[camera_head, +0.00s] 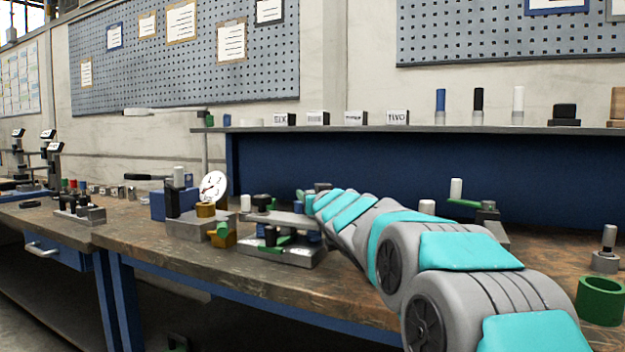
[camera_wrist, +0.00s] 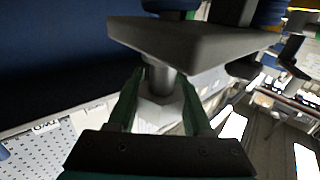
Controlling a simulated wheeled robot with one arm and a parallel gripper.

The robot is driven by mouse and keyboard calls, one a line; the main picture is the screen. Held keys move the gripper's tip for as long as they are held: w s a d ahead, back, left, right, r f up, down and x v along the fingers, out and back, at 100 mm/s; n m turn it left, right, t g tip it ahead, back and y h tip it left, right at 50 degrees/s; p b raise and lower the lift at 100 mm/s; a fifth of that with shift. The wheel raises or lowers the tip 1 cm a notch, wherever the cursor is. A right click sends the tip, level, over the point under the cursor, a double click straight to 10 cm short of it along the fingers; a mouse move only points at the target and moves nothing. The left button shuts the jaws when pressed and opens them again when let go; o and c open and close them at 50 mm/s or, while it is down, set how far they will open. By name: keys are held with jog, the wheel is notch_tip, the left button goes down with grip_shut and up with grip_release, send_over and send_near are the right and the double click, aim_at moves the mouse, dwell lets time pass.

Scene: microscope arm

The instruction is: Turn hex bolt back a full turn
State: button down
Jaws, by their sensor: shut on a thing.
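In the wrist view, the hex bolt (camera_wrist: 158,108) shows as a pale grey faceted head with a round shank. The shank meets the flat grey plate (camera_wrist: 190,45). My gripper (camera_wrist: 161,88) has its two dark green fingers on either side of the bolt head, shut on it. In the head view, my arm reaches to the fixture with a grey bar (camera_head: 285,218) on the bench. The bolt and fingertips cannot be made out there; my arm covers that area.
A block with a white dial gauge (camera_head: 213,187) stands left of the fixture. A green-handled clamp (camera_head: 485,208) and a green ring (camera_head: 600,300) are to the right. A shelf (camera_head: 420,130) with small blocks and cylinders runs behind. The front strip of the wooden bench (camera_head: 180,265) is bare.

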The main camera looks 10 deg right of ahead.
jog(key=shift+a+y+p, duration=0.1)
jog(key=shift+y+p, duration=0.2)
jog(key=shift+p, duration=0.15)
jog(key=shift+f+n, duration=0.2)
jog(key=shift+n, duration=0.1)
jog(key=shift+c, duration=1.6)
grip_release()
jog(key=shift+r, duration=0.1)
jog(key=s+d+b, duration=0.1)
jog(key=s, duration=0.6)
jog(key=shift+s, duration=0.35)
